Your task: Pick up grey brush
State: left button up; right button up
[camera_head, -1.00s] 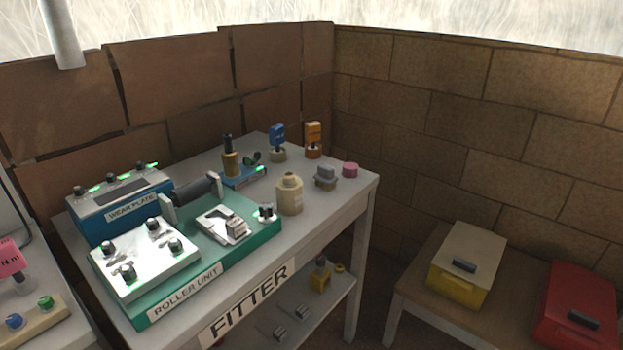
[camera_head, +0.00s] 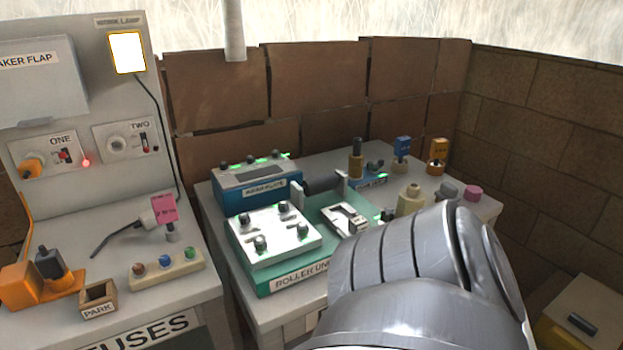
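A small grey block (camera_head: 447,190), which looks like the grey brush, stands at the right end of the fitter table. It is between a cream bottle (camera_head: 411,199) and a pink round piece (camera_head: 473,193). Its lower part is close to the edge of my arm in the picture and seems partly hidden. A large grey link of my arm fills the lower right and covers the table's front. Neither gripper's fingers are in view.
The roller unit (camera_head: 262,278) and wear plate box (camera_head: 257,190) fill the table's left half. Blue (camera_head: 402,148) and orange (camera_head: 438,150) tagged pieces stand at the back. The fuses bench (camera_head: 215,285) is at left. A yellow box (camera_head: 560,335) is at lower right.

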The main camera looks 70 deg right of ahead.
aim_at(446, 192)
jog(key=u, duration=0.55)
jog(key=k, duration=1.05)
jog(key=z, duration=1.85)
